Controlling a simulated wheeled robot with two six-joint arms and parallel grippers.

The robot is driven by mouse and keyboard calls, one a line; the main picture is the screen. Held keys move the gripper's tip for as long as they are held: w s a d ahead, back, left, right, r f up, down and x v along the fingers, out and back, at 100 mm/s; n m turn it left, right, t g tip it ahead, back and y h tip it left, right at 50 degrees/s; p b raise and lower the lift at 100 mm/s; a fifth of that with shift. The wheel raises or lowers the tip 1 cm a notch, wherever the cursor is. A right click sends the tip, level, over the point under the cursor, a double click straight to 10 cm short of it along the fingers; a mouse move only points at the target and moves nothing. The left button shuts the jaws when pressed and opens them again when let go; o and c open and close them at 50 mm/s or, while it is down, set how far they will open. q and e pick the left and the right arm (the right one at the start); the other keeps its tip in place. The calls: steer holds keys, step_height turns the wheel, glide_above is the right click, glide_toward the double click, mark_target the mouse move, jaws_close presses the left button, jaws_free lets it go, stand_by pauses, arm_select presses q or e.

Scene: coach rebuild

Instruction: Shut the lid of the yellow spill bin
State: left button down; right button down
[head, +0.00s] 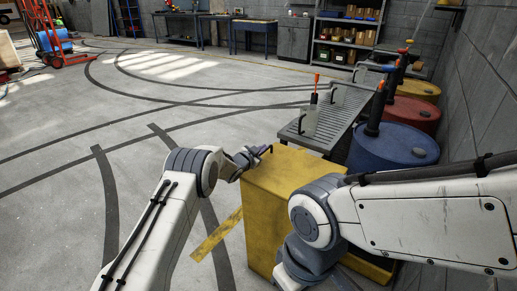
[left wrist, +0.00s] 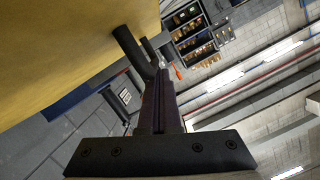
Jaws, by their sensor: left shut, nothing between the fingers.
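The yellow spill bin (head: 257,215) stands in front of me in the head view, partly hidden by my right arm. Its broad yellow upper face shows between my arms; I cannot tell from this view whether the lid is fully down. My left gripper (head: 264,150) is shut and empty at the bin's upper left edge, near a small dark bar there. In the left wrist view, a yellow surface (left wrist: 70,40) fills the upper left, and a dark bar (left wrist: 128,46) stands beside the shut fingers (left wrist: 160,80). Contact is unclear. My right gripper is outside the view.
A grey grated bench (head: 318,125) with upright tools stands just beyond the bin. Blue (head: 385,150), red (head: 412,115) and yellow (head: 418,90) drums line the right wall. Shelves (head: 345,40) and worktables (head: 253,30) stand at the back.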

arm_select(q)
steer(key=r, duration=0.1)
steer(key=r+p, duration=0.1)
steer(key=r, duration=0.2)
steer(key=shift+s+d+p, duration=0.2)
steer(key=shift+d+p, duration=0.1)
steer(key=shift+p, duration=0.05)
steer(key=v, duration=1)
steer(key=s+d+r+n+g+y, duration=0.1)
steer(key=s+d+r+g+y, duration=0.15)
steer(key=s, duration=0.55)
steer(key=s+d+r+n+g+y, duration=0.1)
steer(key=s+d+r+g, duration=0.2)
steer(key=s, duration=0.6)
steer(key=s+a+r+n+g+y, duration=0.1)
steer(key=s+a+g, duration=0.25)
steer(key=s, duration=1.35)
steer(key=s+a+n+g+y, duration=0.1)
steer(key=s+a+g+y, duration=0.3)
steer(key=s, duration=1.3)
step_height(320, 180, up, 16)
steer(key=h+p, duration=0.2)
steer(key=p, duration=1.4)
steer(key=shift+s+d+r+g, duration=0.25)
steer(key=shift+s+d+g, duration=0.05)
steer(key=shift+d+g, duration=0.15)
